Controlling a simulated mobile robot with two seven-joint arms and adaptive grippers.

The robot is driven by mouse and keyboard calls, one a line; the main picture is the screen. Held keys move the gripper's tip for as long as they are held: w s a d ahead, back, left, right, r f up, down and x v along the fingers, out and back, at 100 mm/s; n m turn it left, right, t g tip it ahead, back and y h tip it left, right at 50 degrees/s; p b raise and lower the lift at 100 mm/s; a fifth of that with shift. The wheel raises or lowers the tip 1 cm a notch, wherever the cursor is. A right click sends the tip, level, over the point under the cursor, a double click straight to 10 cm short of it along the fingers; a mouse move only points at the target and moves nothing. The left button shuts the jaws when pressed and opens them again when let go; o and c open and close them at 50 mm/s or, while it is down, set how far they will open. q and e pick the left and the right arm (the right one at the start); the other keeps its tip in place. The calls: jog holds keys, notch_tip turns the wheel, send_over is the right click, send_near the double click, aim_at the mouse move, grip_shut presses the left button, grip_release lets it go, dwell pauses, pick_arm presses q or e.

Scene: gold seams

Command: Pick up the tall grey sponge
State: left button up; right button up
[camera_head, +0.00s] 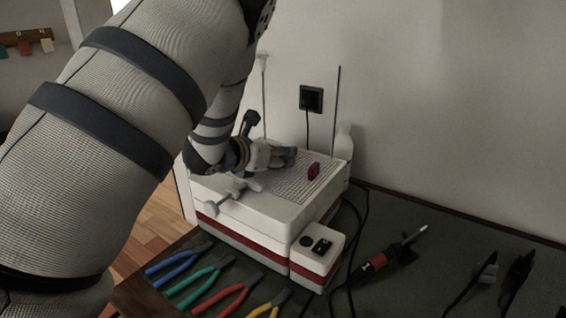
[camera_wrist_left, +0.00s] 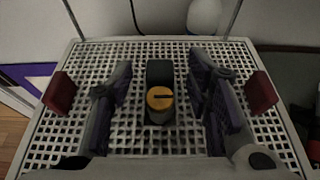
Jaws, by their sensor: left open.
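In the left wrist view, a dark grey upright block (camera_wrist_left: 160,73) stands on the perforated top between my fingers; it looks like the tall grey sponge. A round orange-yellow disc with a dark slot (camera_wrist_left: 160,98) is at its near side; I cannot tell whether they are joined. My left gripper (camera_head: 284,156) is low over the white box in the head view. It is open, with its fingers (camera_wrist_left: 161,84) on either side of the block and a gap on both sides. In the head view the block is hidden behind the gripper. My right gripper is not in view.
The white box (camera_head: 262,222) has a perforated top. Red pieces stand on it at left (camera_wrist_left: 60,92) and right (camera_wrist_left: 262,92); one shows in the head view (camera_head: 313,171). Thin upright rods (camera_head: 336,112) rise behind. Pliers (camera_head: 205,287) and a soldering iron (camera_head: 375,264) lie on the dark bench.

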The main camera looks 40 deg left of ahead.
pick_arm(q)
jog(key=shift+r, duration=0.15)
jog(key=c, duration=0.8)
jog(key=shift+c, duration=0.2)
